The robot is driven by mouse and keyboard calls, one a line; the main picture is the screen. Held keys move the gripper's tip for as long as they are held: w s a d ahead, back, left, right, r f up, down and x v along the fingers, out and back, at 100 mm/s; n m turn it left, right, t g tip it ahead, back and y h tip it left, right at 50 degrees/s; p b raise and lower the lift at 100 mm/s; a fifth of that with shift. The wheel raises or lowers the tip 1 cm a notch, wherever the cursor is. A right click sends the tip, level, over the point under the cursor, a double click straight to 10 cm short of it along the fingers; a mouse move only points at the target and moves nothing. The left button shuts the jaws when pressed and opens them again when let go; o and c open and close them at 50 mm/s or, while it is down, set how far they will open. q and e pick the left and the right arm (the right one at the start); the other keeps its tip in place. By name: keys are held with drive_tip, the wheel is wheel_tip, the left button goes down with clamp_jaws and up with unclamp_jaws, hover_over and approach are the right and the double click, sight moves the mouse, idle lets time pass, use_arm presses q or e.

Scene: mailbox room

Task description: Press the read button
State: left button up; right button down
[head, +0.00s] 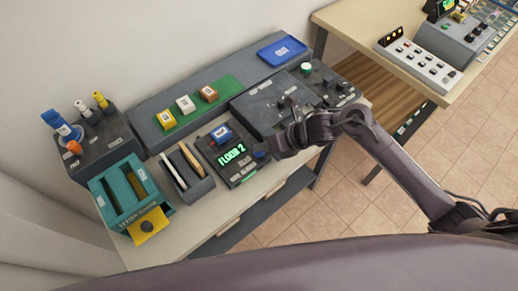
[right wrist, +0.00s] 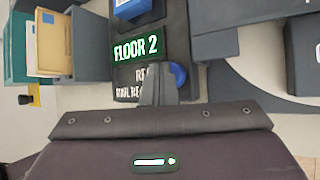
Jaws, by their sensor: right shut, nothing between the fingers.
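The dark reader box shows green text "FLOOR 2" on its screen (head: 232,155); the same screen shows in the right wrist view (right wrist: 136,48). A round blue button (right wrist: 178,75) sits on the box below the screen, beside a partly hidden label that starts with "RE". My right gripper (right wrist: 158,92) is shut and empty, its fingertips at the button's left edge in the right wrist view; I cannot tell whether they touch it. In the head view the right gripper (head: 270,150) is at the box's right side. My left gripper is not in view.
A blue-labelled block (head: 221,133) sits at the top of the reader box. To its left are a grey holder with envelopes (head: 187,170) and a teal letter box (head: 120,192). Dark control boxes (head: 270,107) stand to the right. Yellow, white and brown blocks lie on a green strip (head: 228,90) behind.

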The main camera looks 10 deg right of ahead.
idle(0.5)
drive_tip(key=shift+r+p, duration=0.45)
drive_tip(key=shift+r, duration=0.35)
drive_tip(key=shift+r+p, duration=1.6)
drive_tip(key=shift+r, duration=0.95)
